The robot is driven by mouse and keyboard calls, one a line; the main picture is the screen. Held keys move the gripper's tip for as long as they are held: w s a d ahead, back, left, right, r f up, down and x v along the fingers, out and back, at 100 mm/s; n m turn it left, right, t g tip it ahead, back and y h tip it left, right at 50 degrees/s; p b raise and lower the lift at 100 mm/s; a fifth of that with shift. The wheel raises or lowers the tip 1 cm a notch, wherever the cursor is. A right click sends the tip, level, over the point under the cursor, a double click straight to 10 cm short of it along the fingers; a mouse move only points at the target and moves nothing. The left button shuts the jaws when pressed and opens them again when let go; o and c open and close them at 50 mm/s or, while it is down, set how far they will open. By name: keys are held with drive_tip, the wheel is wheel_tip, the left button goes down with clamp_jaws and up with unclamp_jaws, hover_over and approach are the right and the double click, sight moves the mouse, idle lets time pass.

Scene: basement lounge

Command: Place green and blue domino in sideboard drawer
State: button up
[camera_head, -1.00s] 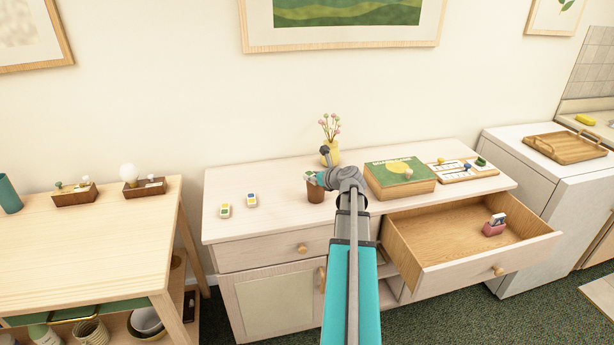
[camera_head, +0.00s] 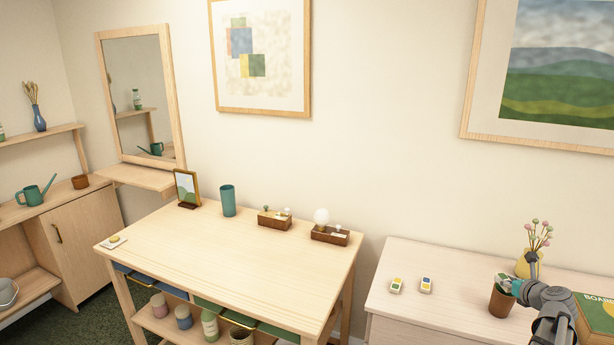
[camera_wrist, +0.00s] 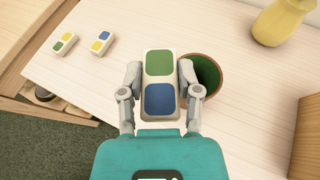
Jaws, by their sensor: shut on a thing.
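My gripper (camera_wrist: 160,92) is shut on the green and blue domino (camera_wrist: 159,68), a cream tile with one green and one blue square. In the wrist view the domino is held between the two fingers, above the sideboard top (camera_wrist: 245,108). In the head view my gripper (camera_head: 519,288) is at the lower right, over the sideboard top (camera_head: 455,268) by the brown cup (camera_head: 502,304). The cup, green inside, also shows just right of the domino in the wrist view (camera_wrist: 208,76). The sideboard drawer with the open front is outside both current views.
A green-yellow domino (camera_head: 396,285) and a yellow-blue domino (camera_head: 426,285) lie on the sideboard's left part. A yellow vase (camera_head: 529,264) and a board game box (camera_head: 596,313) stand near my gripper. A wooden table (camera_head: 225,259) stands left of the sideboard.

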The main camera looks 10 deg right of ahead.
sight(507, 280)
drive_tip(key=shift+r+p, duration=1.5)
drive_tip(key=shift+r, duration=0.4)
drive_tip(key=shift+w+a, duration=0.1)
drive_tip(key=shift+a, duration=0.05)
